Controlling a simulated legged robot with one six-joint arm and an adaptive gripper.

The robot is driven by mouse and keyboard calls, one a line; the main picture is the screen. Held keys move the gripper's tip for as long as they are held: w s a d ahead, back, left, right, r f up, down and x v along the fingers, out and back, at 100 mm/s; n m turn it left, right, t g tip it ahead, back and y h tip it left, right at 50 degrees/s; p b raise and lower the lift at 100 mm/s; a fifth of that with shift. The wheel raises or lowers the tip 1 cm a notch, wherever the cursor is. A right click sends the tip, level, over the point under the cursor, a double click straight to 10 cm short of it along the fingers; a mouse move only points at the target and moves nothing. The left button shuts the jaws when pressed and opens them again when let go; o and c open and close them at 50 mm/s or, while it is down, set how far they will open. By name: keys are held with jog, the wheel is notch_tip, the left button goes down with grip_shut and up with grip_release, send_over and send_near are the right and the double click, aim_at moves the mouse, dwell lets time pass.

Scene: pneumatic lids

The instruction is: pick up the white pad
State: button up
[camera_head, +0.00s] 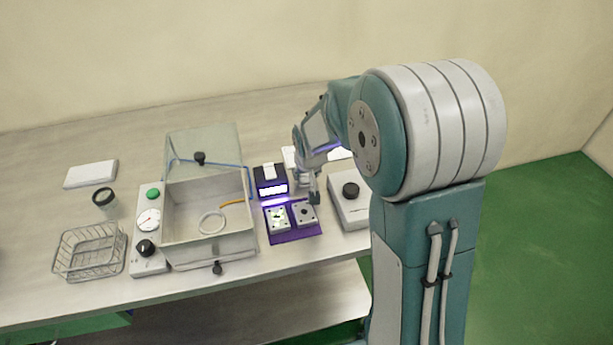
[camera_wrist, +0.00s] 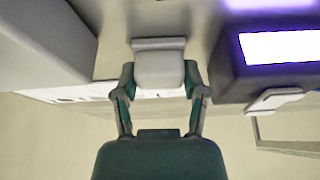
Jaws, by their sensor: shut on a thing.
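My gripper (camera_head: 308,190) is over the bench, just right of the dark box with the lit purple-white front (camera_head: 270,185). In the wrist view my gripper (camera_wrist: 160,82) has its two fingers closed on the sides of a pale block, which I take for the white pad (camera_wrist: 160,66). The block has a wider flat edge at its far end. In the head view I cannot make out the pad at the gripper. In the wrist view the lit box (camera_wrist: 270,55) is close on the right, apart from the fingers.
A purple mat with two small square plates (camera_head: 304,214) lies in front of the lit box. A white box with a black knob (camera_head: 350,207) is to the right. An open-lidded chamber (camera_head: 205,248), gauge panel (camera_head: 148,218), wire basket (camera_head: 88,253) and dark cup (camera_head: 105,200) stand left.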

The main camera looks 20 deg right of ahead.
notch_tip(320, 180, up, 3)
jog(key=shift+s+r, duration=0.1)
jog(key=shift+r, duration=0.1)
jog(key=s+r, duration=0.9)
jog(key=s, duration=0.5)
jog(key=shift+r, duration=0.3)
